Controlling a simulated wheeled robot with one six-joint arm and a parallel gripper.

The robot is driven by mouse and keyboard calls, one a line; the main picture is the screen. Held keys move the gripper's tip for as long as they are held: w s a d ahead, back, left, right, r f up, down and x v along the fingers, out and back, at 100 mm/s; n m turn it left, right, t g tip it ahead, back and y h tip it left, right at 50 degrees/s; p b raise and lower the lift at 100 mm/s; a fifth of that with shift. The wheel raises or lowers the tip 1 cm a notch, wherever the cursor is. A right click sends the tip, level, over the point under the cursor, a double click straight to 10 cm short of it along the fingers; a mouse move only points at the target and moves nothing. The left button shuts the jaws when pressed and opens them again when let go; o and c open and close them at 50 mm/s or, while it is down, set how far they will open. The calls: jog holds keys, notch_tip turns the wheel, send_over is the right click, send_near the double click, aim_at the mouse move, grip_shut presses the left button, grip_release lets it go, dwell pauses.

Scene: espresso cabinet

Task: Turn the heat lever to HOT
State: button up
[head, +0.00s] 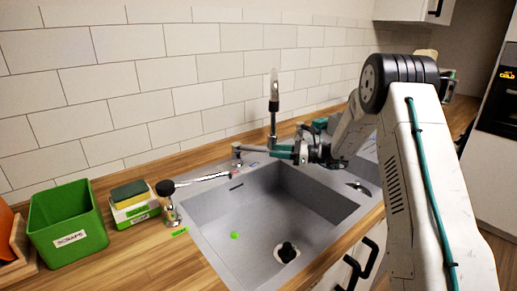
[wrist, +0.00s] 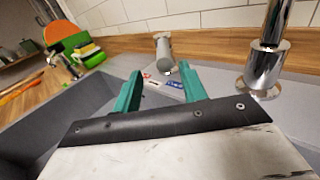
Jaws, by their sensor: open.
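The heat lever is most likely the short chrome fitting (wrist: 163,52) on the counter behind the sink, and it also shows in the head view (head: 237,153). A small label with a red part and a blue part (wrist: 165,80) lies at its foot; I cannot read it. My gripper (wrist: 160,82) has its teal fingers apart with nothing between them. In the wrist view the fitting stands beyond the fingertips, roughly between them. In the head view my gripper (head: 271,150) points left toward the fitting, just right of it. Contact does not show.
A tall chrome tap (head: 273,110) stands behind my gripper. A chrome fitting with a black knob (head: 166,189) stands left of the grey sink (head: 260,215). A green SCRAPS bin (head: 68,218) and sponges (head: 130,195) are farther left. A display (head: 508,75) reads COLD.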

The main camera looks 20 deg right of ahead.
send_near(241, 147)
jog(key=w+a, duration=0.3)
jog(key=shift+a+f, duration=0.15)
jog(key=shift+f, duration=0.25)
jog(key=shift+s, duration=0.1)
grip_shut()
